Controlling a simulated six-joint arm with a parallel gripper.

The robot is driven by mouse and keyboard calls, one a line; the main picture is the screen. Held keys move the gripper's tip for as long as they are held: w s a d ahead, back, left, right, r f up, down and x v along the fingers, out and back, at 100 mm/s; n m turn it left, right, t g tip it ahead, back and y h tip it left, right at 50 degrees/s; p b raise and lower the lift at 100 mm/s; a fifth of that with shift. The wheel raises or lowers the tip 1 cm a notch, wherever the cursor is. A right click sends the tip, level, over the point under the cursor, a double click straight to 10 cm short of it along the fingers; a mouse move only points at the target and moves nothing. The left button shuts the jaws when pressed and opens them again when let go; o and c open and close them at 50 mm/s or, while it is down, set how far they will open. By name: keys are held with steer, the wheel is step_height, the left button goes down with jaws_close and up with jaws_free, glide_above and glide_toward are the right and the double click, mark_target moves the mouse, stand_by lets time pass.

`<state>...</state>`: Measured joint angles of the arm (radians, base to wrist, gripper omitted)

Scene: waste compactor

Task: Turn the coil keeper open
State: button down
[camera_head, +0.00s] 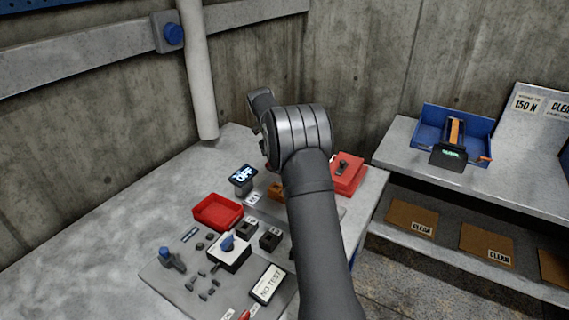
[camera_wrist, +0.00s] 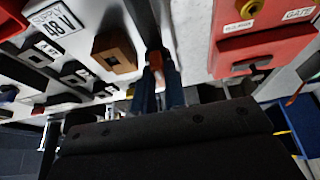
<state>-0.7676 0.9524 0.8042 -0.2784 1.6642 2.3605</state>
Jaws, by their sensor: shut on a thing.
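My gripper (camera_wrist: 160,88) shows in the wrist view, with its two narrow bluish fingers close together. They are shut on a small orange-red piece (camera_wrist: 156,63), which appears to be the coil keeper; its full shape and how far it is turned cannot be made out. A brown block (camera_wrist: 115,52) with a dark square face sits just left of the fingers, apart from them. In the head view, my arm hides the fingers and the held piece, and part of the brown block (camera_head: 275,191) shows left of the arm.
A red box (camera_head: 347,174) with a black knob stands right of my arm; it also shows close right of my fingers in the wrist view (camera_wrist: 262,48). The table's far left is clear.

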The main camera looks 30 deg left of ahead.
stand_by(0.4)
steer(key=c, duration=1.5)
jaws_free()
steer(key=shift+o, duration=0.2)
steer(key=shift+r, duration=0.1)
steer(key=v, duration=1.1)
steer(key=shift+a+r, duration=0.15)
steer(key=shift+r, duration=0.25)
steer(key=x, duration=1.2)
